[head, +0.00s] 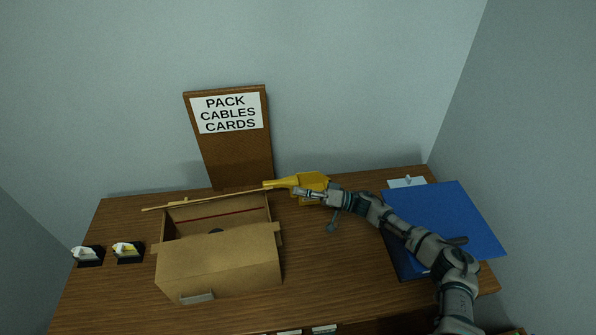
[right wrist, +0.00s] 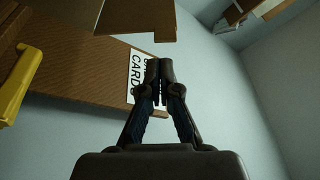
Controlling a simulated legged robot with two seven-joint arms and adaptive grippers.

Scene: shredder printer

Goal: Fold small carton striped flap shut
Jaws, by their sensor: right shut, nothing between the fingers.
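An open brown carton (head: 222,268) sits on the left half of the desk. Its front panel slopes toward me, and its dark inside shows behind that with a thin red line along the back wall. A thin flap edge (head: 165,206) sticks out at the back left. I cannot make out stripes on any flap. My right gripper (head: 296,191) is shut and empty, just right of the carton's back right corner, in front of a yellow object. The right wrist view shows its closed fingertips (right wrist: 159,68) below a piece of brown cardboard (right wrist: 136,18). My left gripper is not in view.
The yellow object (head: 312,179) is partly hidden by my right gripper. A brown board with a white sign (head: 228,114) stands behind the carton. Two black holders (head: 88,256) (head: 128,252) sit at left. A blue folder (head: 448,215) lies at right, partly under my arm.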

